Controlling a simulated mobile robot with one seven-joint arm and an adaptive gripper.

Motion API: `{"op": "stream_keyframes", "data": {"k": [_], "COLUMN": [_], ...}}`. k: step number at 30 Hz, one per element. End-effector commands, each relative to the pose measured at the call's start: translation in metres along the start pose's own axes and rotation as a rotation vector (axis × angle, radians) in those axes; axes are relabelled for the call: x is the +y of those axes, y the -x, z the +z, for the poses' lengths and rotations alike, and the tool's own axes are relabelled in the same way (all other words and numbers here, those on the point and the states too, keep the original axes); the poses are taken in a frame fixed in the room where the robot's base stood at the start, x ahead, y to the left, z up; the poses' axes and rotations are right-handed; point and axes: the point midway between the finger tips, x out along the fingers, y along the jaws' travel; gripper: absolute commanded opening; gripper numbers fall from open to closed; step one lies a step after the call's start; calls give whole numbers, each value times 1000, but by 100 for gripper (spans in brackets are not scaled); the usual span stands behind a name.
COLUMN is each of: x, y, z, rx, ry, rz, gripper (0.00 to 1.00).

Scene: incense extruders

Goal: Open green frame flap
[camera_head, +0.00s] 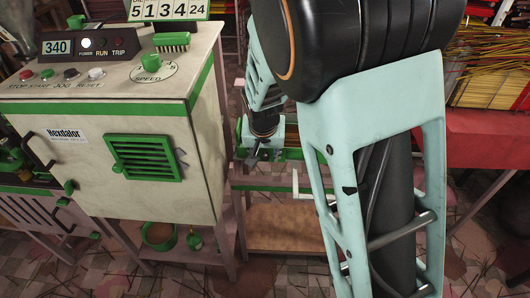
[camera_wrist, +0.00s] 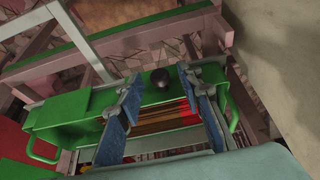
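The green frame (camera_wrist: 75,112) spans the wrist view, with a round black knob (camera_wrist: 160,78) on its far green edge and green handles at both ends. Which part of it is the flap I cannot tell for sure. My gripper (camera_wrist: 163,115) is open, its two blue-grey fingers spread apart over the frame. The knob shows between and beyond the fingers, apart from both. In the head view my gripper (camera_head: 262,150) is over the green frame (camera_head: 290,154), which my arm partly hides.
Reddish-brown sticks (camera_wrist: 165,118) lie inside the frame. A cream cabinet (camera_head: 100,180) with green trim stands close at the left. Stacked incense bundles (camera_head: 490,75) sit on a red table (camera_head: 487,137) at the right. Wooden beams (camera_wrist: 68,62) lie beyond the frame.

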Motion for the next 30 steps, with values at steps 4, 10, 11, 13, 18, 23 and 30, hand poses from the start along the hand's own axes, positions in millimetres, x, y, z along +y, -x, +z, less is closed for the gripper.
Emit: {"op": "stream_keyframes", "data": {"k": [4,10,11,13,18,23,30], "x": [0,0,0,0,0,0,-1], "y": [0,0,0,0,0,0,0], "z": [0,0,0,0,2,4,12], "rx": [0,0,0,0,9,37,119], "ry": [0,0,0,0,0,3,7], "rz": [0,0,0,0,0,1,1], "gripper": [17,0,0,0,0,0,0]}}
